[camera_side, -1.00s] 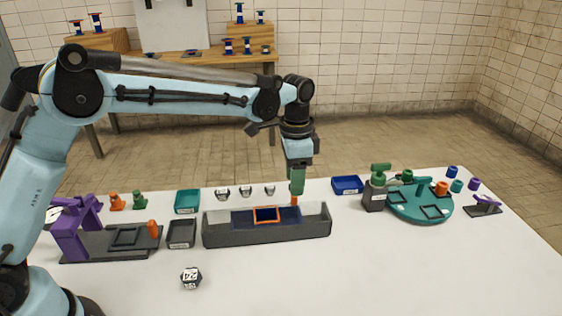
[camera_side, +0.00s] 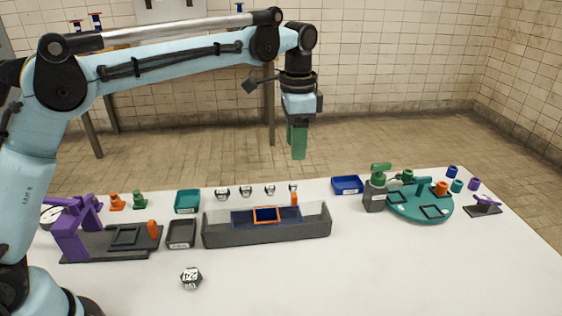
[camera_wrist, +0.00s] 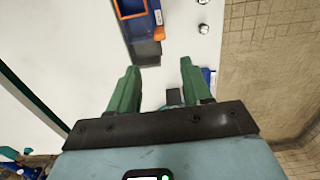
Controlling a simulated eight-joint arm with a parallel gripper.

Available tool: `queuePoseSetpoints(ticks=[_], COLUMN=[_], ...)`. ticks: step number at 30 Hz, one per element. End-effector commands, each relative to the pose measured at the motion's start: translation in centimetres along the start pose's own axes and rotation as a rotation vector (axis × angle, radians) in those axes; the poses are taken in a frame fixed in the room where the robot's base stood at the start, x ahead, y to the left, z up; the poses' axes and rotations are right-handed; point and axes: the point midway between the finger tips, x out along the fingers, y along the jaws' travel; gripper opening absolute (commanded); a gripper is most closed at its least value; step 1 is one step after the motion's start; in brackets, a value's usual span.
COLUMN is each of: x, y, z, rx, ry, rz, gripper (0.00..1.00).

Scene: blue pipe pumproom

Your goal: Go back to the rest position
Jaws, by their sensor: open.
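My gripper (camera_side: 298,155) hangs pointing down in the air, well above the back part of the white table (camera_side: 350,275). In the wrist view its two green fingers (camera_wrist: 158,78) are apart with nothing between them. The long grey open box (camera_side: 265,235) stands below it on the table. The peg is clear of my gripper.
At left stands a purple and dark fixture (camera_side: 75,235). A teal tray (camera_side: 187,201), a dark tray (camera_side: 181,233) and a blue tray (camera_side: 347,185) stand around the box. A teal turntable (camera_side: 420,207) is at right. A numbered die (camera_side: 191,277) lies in front.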

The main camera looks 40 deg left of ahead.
Motion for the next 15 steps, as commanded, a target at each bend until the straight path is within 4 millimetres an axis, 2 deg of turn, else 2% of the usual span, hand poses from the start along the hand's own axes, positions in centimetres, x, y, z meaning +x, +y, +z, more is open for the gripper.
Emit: queuePoseSetpoints(ticks=[5, 15], x=[-0.8, -2.9], y=[0.0, 1.1], z=[1.1, 7.6], rx=[-0.04, -0.266], ry=[0.025, 0.183], rz=[-0.016, -0.104], gripper=[0.49, 0.49])
